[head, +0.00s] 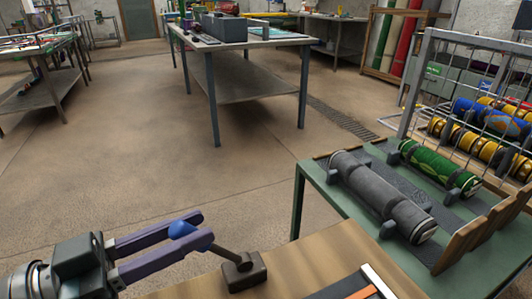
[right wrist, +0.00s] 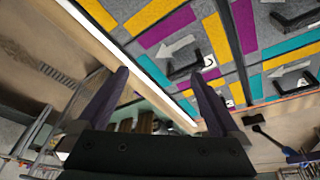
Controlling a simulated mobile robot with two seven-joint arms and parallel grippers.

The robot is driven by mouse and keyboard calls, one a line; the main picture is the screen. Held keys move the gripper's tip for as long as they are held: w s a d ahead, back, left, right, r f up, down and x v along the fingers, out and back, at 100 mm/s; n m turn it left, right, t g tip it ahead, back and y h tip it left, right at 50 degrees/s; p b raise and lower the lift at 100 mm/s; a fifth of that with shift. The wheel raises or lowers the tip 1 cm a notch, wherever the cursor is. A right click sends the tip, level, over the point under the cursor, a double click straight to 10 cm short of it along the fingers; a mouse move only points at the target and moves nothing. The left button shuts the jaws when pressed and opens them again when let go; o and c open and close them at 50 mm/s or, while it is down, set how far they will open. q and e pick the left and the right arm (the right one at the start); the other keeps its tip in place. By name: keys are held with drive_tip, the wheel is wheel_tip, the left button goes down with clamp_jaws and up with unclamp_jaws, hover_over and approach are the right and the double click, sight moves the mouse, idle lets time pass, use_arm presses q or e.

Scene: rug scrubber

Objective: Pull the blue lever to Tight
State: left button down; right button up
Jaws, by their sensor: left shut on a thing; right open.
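A lever with a blue knob (head: 182,229) leans left from its dark base (head: 243,268) on the wooden bench top. My left gripper (head: 203,228) comes in from the left and is shut on the blue knob, with one purple finger on each side. The dark rod runs from the knob down right to the base. No Tight marking can be read. My right gripper (right wrist: 160,77) shows in the right wrist view with its purple fingers apart and nothing between them.
A green table (head: 300,205) with a grey roll (head: 380,192) and a green roll (head: 438,167) stands right of the bench. A wire rack (head: 420,85) stands behind it. A patterned panel with black handles (right wrist: 225,50) lies beyond my right fingers.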

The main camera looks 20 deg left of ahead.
idle(0.3)
use_arm(q)
drive_tip(key=c, duration=0.7)
unclamp_jaws()
drive_tip(key=shift+o, duration=0.2)
drive_tip(key=shift+s+a, duration=0.1)
drive_tip(key=shift+s, duration=0.05)
use_arm(e)
drive_tip(key=shift+f, duration=0.2)
use_arm(q)
drive_tip(key=v, duration=0.9)
drive_tip(key=shift+s+a, duration=0.2)
drive_tip(key=shift+s, duration=0.1)
